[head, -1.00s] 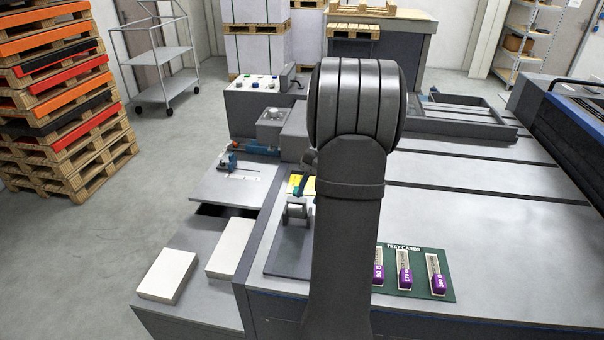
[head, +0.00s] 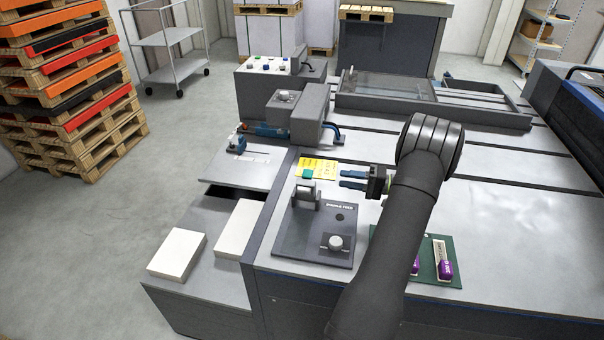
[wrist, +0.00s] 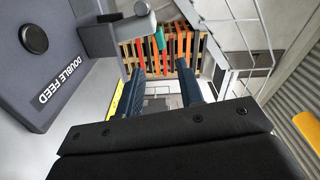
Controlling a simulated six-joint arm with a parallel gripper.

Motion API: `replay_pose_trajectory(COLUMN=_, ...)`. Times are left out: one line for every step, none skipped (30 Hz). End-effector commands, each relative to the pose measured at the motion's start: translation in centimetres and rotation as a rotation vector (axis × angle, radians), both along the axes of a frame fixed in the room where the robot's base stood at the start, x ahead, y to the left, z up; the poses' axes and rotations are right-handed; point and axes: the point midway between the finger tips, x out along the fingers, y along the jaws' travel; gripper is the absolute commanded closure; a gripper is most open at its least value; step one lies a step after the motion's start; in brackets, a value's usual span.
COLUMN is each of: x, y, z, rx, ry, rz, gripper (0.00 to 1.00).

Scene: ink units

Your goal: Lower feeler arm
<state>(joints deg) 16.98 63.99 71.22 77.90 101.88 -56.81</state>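The double-feed unit is a dark grey plate (head: 290,240) with a grey bracket (head: 306,197) at its back left. A green tip (head: 308,174), apparently on the feeler arm, shows above the bracket; it also shows in the wrist view (wrist: 160,38) beside a grey cylinder (wrist: 141,9). The feeler arm's shape and tilt are hard to make out. My gripper (head: 342,180) is right of the bracket, its blue fingers level and pointing left. In the wrist view my gripper (wrist: 160,68) is open and empty, with the green tip beyond the fingertips.
The plate carries a black button (head: 340,217) and a grey knob (head: 335,243). A yellow note (head: 320,168) lies behind the bracket. A grey block (head: 300,115) with blue parts stands farther back. Purple-ended test cards (head: 445,270) lie on a green mat, partly behind my arm.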

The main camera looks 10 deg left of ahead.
Motion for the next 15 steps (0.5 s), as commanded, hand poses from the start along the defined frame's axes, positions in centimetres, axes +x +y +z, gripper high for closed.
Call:
replay_pose_trajectory(x=0.0, y=1.2, z=0.1, rx=0.001, ry=0.001, rz=0.004, gripper=0.65)
replay_pose_trajectory(x=0.0, y=1.9, z=0.1, rx=0.0, ry=0.001, rz=0.005, gripper=0.65)
replay_pose_trajectory(x=-0.1, y=2.8, z=0.0, rx=-0.001, ry=0.002, rz=0.005, gripper=0.65)
replay_pose_trajectory(x=-0.1, y=3.5, z=0.0, rx=0.0, ry=0.003, rz=0.005, gripper=0.65)
replay_pose_trajectory(x=-0.1, y=4.2, z=0.0, rx=0.0, ry=0.003, rz=0.005, gripper=0.65)
replay_pose_trajectory(x=-0.1, y=5.0, z=0.0, rx=-0.001, ry=0.002, rz=0.005, gripper=0.65)
replay_pose_trajectory(x=-0.1, y=5.7, z=0.0, rx=-0.001, ry=0.002, rz=0.005, gripper=0.65)
replay_pose_trajectory(x=-0.1, y=6.4, z=0.0, rx=-0.001, ry=0.002, rz=0.006, gripper=0.65)
replay_pose_trajectory(x=-0.1, y=7.3, z=0.0, rx=-0.001, ry=0.002, rz=0.005, gripper=0.65)
replay_pose_trajectory(x=-0.1, y=7.9, z=0.0, rx=-0.001, ry=0.002, rz=0.005, gripper=0.65)
replay_pose_trajectory(x=-0.1, y=8.6, z=0.0, rx=-0.002, ry=0.002, rz=0.006, gripper=0.65)
replay_pose_trajectory(x=-0.1, y=9.4, z=0.0, rx=-0.001, ry=0.002, rz=0.005, gripper=0.65)
replay_pose_trajectory(x=-0.1, y=10.0, z=0.0, rx=-0.001, ry=0.001, rz=0.005, gripper=0.65)
replay_pose_trajectory(x=-0.1, y=10.6, z=0.0, rx=-0.002, ry=0.001, rz=0.005, gripper=0.65)
replay_pose_trajectory(x=-0.1, y=11.3, z=0.0, rx=-0.002, ry=0.001, rz=0.005, gripper=0.65)
